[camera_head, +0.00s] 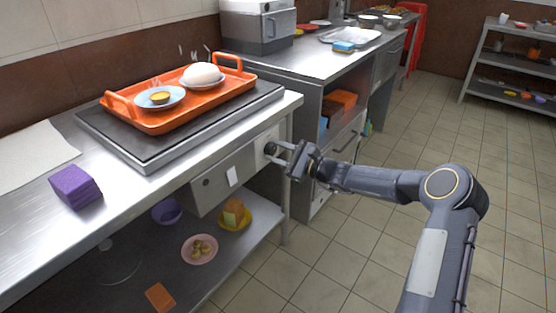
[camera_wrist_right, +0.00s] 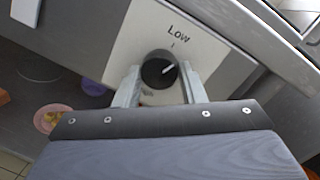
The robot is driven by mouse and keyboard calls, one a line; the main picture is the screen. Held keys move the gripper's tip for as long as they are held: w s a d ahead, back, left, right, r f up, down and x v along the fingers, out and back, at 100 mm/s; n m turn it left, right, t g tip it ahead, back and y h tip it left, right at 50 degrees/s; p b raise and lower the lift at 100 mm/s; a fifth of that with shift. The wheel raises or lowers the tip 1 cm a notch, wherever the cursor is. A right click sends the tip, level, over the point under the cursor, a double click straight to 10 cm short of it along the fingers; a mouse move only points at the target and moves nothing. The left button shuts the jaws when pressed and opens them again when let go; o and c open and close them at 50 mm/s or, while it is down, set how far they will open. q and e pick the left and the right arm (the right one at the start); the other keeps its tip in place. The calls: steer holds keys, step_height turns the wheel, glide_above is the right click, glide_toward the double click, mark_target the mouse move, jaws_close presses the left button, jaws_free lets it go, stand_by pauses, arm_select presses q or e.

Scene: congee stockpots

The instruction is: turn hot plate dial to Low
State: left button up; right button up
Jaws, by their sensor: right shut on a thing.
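The hot plate (camera_head: 150,157) is a dark flat slab set on the steel counter. Its black round dial (camera_head: 270,148) sits on the front panel below, and also shows in the right wrist view (camera_wrist_right: 158,70). My right gripper (camera_head: 279,156) is at the panel, shut on the dial, with one finger on each side of it. In the right wrist view the word Low (camera_wrist_right: 179,34) is printed above the dial with a small tick under it. The dial's white pointer slants right and slightly up, off the tick. My left gripper is out of view.
An orange tray (camera_head: 150,126) with a saucer and a white bun rests on the hot plate. A purple block (camera_head: 75,187) lies on the counter (camera_head: 130,195). The lower shelf holds a pink plate (camera_head: 200,250) and a purple bowl (camera_head: 166,211). Tiled floor at right is open.

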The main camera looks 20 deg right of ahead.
steer(key=shift+f+n+g+b, duration=0.1)
steer(key=shift+n+g+b, duration=0.2)
steer(key=shift+n+b, duration=2)
steer(key=o, duration=1)
steer(key=p+v, duration=0.1)
steer(key=v, duration=0.6)
steer(key=shift+s+d+p, duration=0.25)
steer(key=shift+s+p, duration=0.1)
steer(key=shift+p, duration=0.05)
